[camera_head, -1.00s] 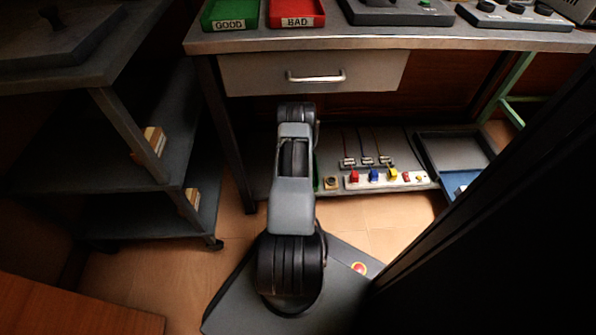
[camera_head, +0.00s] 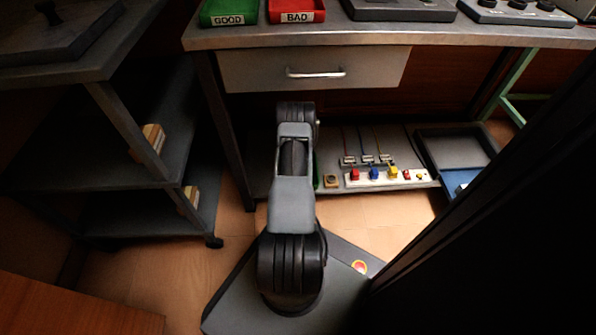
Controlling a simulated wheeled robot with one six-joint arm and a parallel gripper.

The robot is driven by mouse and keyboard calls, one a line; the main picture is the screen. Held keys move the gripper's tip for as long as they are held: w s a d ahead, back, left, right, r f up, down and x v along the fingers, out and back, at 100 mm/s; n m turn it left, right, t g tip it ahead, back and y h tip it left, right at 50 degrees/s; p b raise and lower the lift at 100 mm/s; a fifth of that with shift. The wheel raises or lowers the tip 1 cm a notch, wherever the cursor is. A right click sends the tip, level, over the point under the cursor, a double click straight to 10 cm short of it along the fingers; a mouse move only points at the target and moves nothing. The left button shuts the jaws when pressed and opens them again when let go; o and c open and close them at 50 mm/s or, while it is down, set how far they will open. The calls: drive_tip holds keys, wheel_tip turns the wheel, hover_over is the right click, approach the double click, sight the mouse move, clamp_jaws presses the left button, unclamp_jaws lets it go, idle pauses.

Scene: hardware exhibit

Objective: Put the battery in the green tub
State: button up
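A green tub labelled GOOD (camera_head: 229,19) stands on the bench top at the upper left, cut off by the top edge of the picture. Beside it on the right is a red tub labelled BAD (camera_head: 296,17). I cannot make out a battery anywhere. A narrow strip of another green thing (camera_head: 316,170) shows on the lower shelf, mostly hidden behind my arm. My arm reaches forward from my base toward the space under the drawer. My gripper is hidden behind my own arm, so its state and anything in it do not show.
The bench's drawer (camera_head: 315,71) is closed. The lower shelf holds a small tan block (camera_head: 331,181), a white strip with coloured parts (camera_head: 385,178) and a dark tray (camera_head: 457,150). A grey shelf cart (camera_head: 100,190) stands left. A dark panel (camera_head: 500,240) blocks the right.

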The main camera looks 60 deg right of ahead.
drive_tip(key=shift+f, duration=0.2)
drive_tip(key=o, duration=1.4)
drive_tip(key=shift+f, duration=0.1)
